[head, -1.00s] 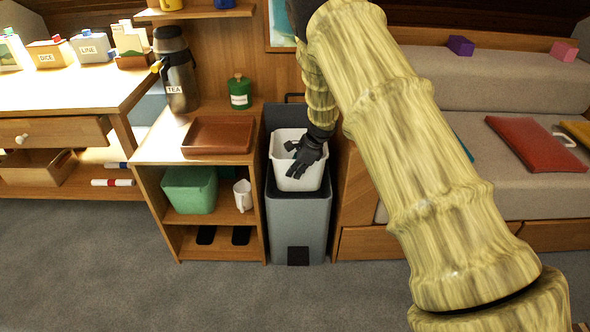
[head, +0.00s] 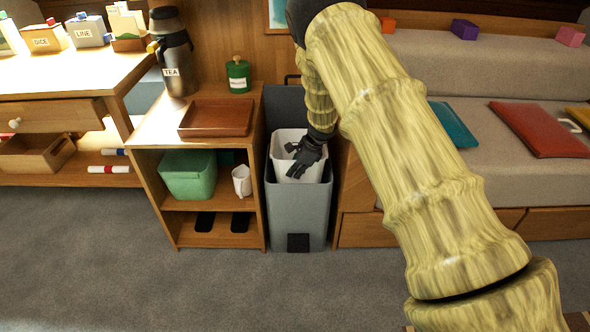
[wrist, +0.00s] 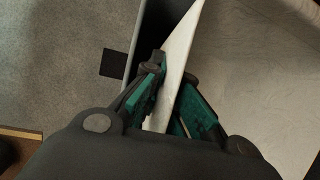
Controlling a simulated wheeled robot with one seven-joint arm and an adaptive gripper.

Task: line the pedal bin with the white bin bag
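The grey pedal bin (head: 300,215) stands on the carpet with its dark lid raised at the back and its black pedal at the front. The white bin bag (head: 285,142) is open-topped and upright. Its lower part is inside the bin's mouth, its upper part above the front rim. My gripper (head: 295,160) is at the bag's right side. In the wrist view, my gripper's teal-padded fingers (wrist: 173,75) lie on either side of the bag's thin white wall (wrist: 183,45) and appear closed on it. The bag's bottom is hidden by the bin front.
A wooden shelf unit (head: 254,190) stands close at the bin's left, with a brown tray (head: 217,118), a tea flask (head: 174,55) and a green canister (head: 238,75). A cushioned bench (head: 470,215) is close on the right. The carpet in front is clear.

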